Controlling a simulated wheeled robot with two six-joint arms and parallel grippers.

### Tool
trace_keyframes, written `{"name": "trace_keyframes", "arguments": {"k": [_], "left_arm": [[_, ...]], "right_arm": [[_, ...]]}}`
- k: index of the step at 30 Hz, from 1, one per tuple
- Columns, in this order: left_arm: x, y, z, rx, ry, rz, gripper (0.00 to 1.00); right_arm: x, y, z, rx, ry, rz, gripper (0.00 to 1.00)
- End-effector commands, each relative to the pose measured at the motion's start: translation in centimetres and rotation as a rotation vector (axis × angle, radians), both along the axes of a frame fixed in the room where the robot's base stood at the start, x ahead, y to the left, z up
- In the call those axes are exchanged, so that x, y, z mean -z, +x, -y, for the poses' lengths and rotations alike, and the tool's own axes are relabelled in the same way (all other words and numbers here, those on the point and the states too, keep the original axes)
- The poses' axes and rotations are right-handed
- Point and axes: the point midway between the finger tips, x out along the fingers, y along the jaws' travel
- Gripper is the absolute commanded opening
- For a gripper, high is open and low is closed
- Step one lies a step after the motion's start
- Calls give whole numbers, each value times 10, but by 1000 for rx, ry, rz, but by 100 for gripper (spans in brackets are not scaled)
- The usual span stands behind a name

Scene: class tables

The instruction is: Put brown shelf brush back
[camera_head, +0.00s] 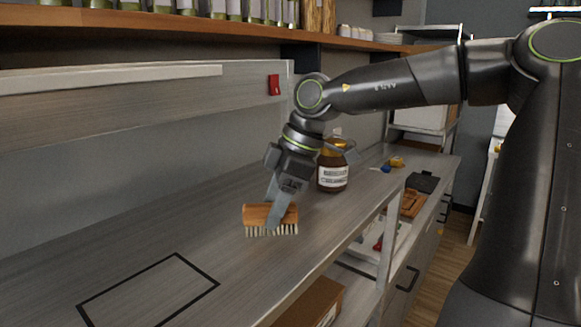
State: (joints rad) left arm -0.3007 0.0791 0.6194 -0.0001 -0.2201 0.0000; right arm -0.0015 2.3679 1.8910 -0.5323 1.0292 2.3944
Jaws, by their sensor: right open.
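The brown brush (256,215) has a wooden back and pale bristles. It rests bristles down on the grey countertop, near the middle of the picture. My right gripper (276,213) reaches down to the brush from above, and its fingers are around the wooden back. The near finger covers part of the brush, and I cannot tell whether the fingers touch it. My right gripper is open. My left gripper is not in view.
A black rectangular outline (150,290) is marked on the counter (205,225) at the front left, with nothing inside it. A brown labelled bottle (333,177) stands just behind the gripper. Small blue and yellow items (396,162) lie farther back. A shelf (200,30) with bottles runs above.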

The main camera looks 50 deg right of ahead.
Motion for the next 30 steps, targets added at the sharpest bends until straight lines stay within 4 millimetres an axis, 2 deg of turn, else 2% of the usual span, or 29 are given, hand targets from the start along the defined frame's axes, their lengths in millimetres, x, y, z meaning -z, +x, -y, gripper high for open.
{"name": "trace_keyframes", "arguments": {"k": [6,13,19,30], "left_arm": [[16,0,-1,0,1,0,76],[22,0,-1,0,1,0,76],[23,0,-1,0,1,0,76],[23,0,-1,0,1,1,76]], "right_arm": [[-40,-10,13,3,0,8,60],[-77,-21,25,2,-1,2,60],[-89,-25,28,-1,-1,1,60],[-90,-25,28,0,0,0,60]]}}
